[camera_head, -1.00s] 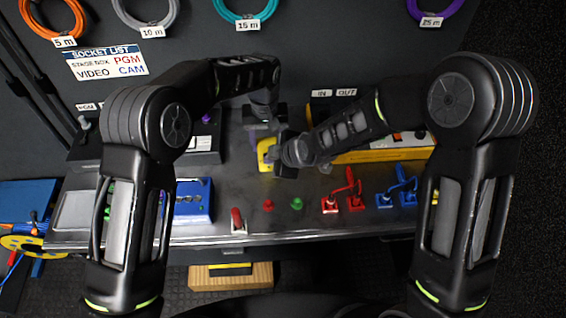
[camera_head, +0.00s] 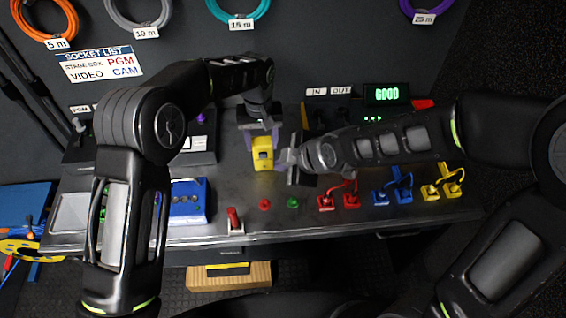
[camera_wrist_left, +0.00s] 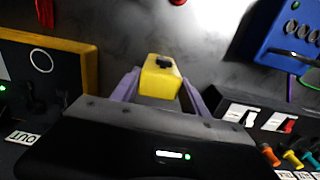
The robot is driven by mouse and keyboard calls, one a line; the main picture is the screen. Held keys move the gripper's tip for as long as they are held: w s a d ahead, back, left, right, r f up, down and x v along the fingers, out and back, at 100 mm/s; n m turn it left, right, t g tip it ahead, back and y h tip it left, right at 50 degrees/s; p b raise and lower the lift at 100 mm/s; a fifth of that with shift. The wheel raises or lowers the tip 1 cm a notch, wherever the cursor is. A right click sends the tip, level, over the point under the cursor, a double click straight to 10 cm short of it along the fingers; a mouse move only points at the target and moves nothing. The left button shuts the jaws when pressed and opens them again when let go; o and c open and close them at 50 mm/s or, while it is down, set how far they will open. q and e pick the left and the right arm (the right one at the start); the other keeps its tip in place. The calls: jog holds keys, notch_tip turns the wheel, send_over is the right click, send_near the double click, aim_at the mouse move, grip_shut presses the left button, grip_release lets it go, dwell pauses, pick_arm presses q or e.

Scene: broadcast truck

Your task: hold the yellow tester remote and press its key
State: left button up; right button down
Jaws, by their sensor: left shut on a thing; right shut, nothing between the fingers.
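The yellow tester remote (camera_head: 262,153) is held upright above the bench by my left gripper (camera_head: 262,136), with its dark key on the side facing the head camera. In the left wrist view the remote (camera_wrist_left: 160,78) sits between the two purple fingers, its dark key (camera_wrist_left: 163,62) on top. My right gripper (camera_head: 283,160) is shut and empty, just to the right of the remote; a small gap or light contact cannot be told apart. A display at the back (camera_head: 387,94) reads GOOD in green.
The bench (camera_head: 225,195) carries a blue box (camera_head: 189,201), a red switch (camera_head: 235,220), red and green buttons, and red, blue and yellow cable plugs (camera_head: 442,187) along its front. A black box (camera_head: 199,140) stands behind on the left. Coiled cables hang on the wall.

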pick_arm(q)
jog(key=o, duration=1.5)
jog(key=shift+w+a+f, duration=0.1)
jog(key=shift+a+f, duration=0.05)
jog(key=shift+f, duration=0.05)
jog(key=shift+o, duration=1)
jog(key=shift+r, duration=0.1)
jog(key=shift+r, duration=0.1)
notch_tip(320, 180, up, 12)
